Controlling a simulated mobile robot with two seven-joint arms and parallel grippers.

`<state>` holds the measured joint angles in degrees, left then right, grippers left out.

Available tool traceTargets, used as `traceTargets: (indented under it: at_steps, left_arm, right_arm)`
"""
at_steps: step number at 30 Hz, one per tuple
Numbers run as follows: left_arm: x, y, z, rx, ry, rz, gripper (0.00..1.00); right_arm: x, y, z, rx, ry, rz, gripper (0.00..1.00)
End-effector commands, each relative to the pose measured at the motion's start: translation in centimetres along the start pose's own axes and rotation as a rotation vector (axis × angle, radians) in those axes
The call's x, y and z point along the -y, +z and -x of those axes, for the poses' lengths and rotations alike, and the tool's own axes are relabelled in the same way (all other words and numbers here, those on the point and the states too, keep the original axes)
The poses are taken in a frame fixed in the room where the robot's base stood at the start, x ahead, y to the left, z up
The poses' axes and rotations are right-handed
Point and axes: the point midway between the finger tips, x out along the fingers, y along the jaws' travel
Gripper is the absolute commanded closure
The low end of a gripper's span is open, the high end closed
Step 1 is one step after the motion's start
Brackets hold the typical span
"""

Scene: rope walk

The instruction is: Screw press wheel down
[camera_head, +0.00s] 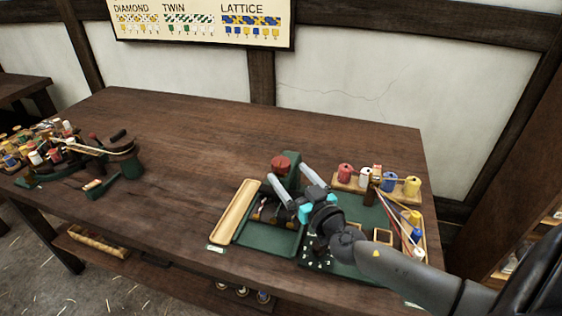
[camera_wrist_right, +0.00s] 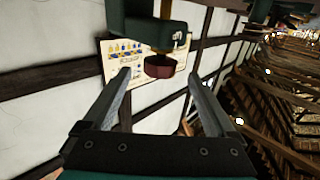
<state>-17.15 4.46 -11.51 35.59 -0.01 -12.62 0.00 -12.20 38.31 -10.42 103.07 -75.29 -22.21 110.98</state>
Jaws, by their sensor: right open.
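The press wheel is a dark red round knob (camera_head: 281,163) on top of a green press (camera_head: 291,182) at the right part of the table. In the right wrist view the wheel (camera_wrist_right: 159,67) appears between my fingertips in the picture, with the green press frame (camera_wrist_right: 125,25) at the top edge. My right gripper (camera_head: 286,175) is open, its two fingers pointing at the wheel from the near side; they also show in the wrist view (camera_wrist_right: 159,77). I see no contact, and the exact gap is unclear. My left gripper is not in view.
Coloured spools (camera_head: 345,172) stand on a rack to the right. A green device with several bobbins (camera_head: 124,168) stands at left. The table's middle (camera_head: 190,150) is clear.

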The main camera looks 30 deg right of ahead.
Motion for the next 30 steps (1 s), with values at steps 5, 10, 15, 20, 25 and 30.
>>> traceTargets:
  at_steps: [5, 10, 15, 20, 25, 30]
  left_arm:
    - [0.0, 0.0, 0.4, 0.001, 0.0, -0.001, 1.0]
    - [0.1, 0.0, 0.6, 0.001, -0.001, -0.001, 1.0]
    - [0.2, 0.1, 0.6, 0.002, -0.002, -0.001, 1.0]
    - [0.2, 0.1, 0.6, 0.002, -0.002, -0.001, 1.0]
    - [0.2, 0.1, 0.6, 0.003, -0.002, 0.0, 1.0]
    - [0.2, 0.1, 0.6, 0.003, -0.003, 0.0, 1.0]
  right_arm:
    - [0.0, -0.2, -2.3, -0.002, 0.001, 0.0, 0.09]
    - [0.0, -0.1, -4.0, -0.001, 0.0, -0.001, 0.09]
    - [0.0, 0.0, -5.1, 0.0, 0.0, 0.001, 0.09]
    - [0.0, 0.0, -5.4, 0.0, 0.0, 0.0, 0.09]
    - [0.0, 0.0, -5.4, 0.001, 0.0, 0.0, 0.09]
    - [0.0, 0.0, -5.4, 0.0, 0.0, 0.0, 0.21]
